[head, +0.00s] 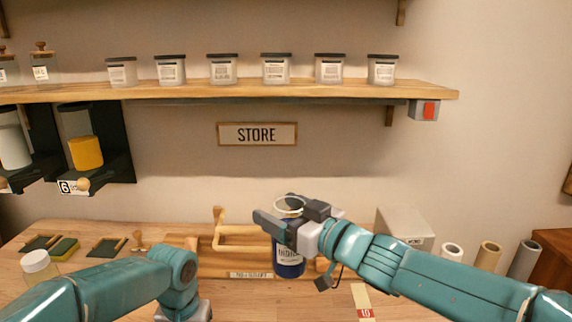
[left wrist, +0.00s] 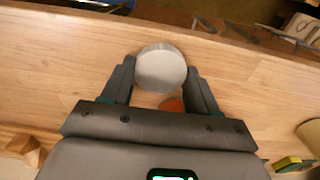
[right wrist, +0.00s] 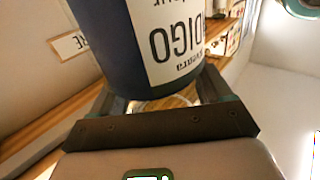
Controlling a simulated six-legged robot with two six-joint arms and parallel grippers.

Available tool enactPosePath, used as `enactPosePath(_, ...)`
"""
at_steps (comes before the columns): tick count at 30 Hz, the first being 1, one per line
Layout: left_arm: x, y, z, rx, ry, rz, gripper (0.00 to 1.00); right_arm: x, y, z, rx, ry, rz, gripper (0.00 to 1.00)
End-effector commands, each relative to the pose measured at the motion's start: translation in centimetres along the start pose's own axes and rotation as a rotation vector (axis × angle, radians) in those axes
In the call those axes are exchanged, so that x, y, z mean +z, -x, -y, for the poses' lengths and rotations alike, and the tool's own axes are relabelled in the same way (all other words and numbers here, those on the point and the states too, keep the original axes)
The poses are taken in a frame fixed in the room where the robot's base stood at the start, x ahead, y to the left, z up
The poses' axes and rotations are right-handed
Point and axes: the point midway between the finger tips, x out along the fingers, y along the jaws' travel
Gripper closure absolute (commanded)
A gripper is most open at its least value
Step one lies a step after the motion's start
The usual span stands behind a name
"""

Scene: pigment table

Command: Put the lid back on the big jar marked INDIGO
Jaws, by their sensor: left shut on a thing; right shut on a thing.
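The big dark blue jar (head: 289,270) with a white INDIGO label stands upright at the centre of the head view. Its rim shows between the fingers of my right gripper (head: 279,212), which is shut on the jar near its top. In the right wrist view the jar (right wrist: 107,45) fills the space beyond the fingers. I cannot tell whether its base touches the table. In the left wrist view my left gripper (left wrist: 160,74) is shut on a round pale grey lid (left wrist: 160,66), held by its edges above wood. The left fingertips are hidden in the head view.
A wooden frame (head: 233,231) stands beside the jar on the table. A pale box (head: 405,226) and several upright tubes are at right. A white-capped jar (head: 36,265) stands at left. A shelf (head: 230,92) with several jars runs above; a STORE sign (head: 257,134) hangs below it.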

Motion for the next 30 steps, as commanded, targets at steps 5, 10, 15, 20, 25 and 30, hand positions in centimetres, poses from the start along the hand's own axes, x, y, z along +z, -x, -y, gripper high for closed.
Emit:
enactPosePath(5, 0.0, 0.0, 0.0, 0.000, -0.001, 0.000, 0.69, 1.3, 1.3, 0.3, -0.064, 0.000, -0.001, 0.96)
enactPosePath(10, 0.0, 0.0, 0.0, 0.000, -0.001, 0.000, 0.69, 3.7, 3.4, 1.2, -0.182, -0.003, 0.001, 0.96)
enactPosePath(15, 0.0, 0.0, 0.0, 0.000, -0.001, 0.000, 0.69, 6.2, 5.5, 2.2, -0.304, -0.004, 0.002, 0.96)
enactPosePath(20, 0.0, 0.0, 0.0, 0.000, -0.001, 0.000, 0.69, 8.4, 7.4, 3.1, -0.419, -0.003, 0.002, 0.96)
enactPosePath(25, 0.0, 0.0, 0.0, 0.000, -0.001, 0.000, 0.69, 10.7, 9.4, 4.0, -0.536, -0.004, 0.001, 0.96)
enactPosePath(30, 0.0, 0.0, 0.0, 0.000, -0.001, 0.000, 0.69, 12.5, 11.0, 4.7, -0.629, -0.002, 0.000, 0.96)
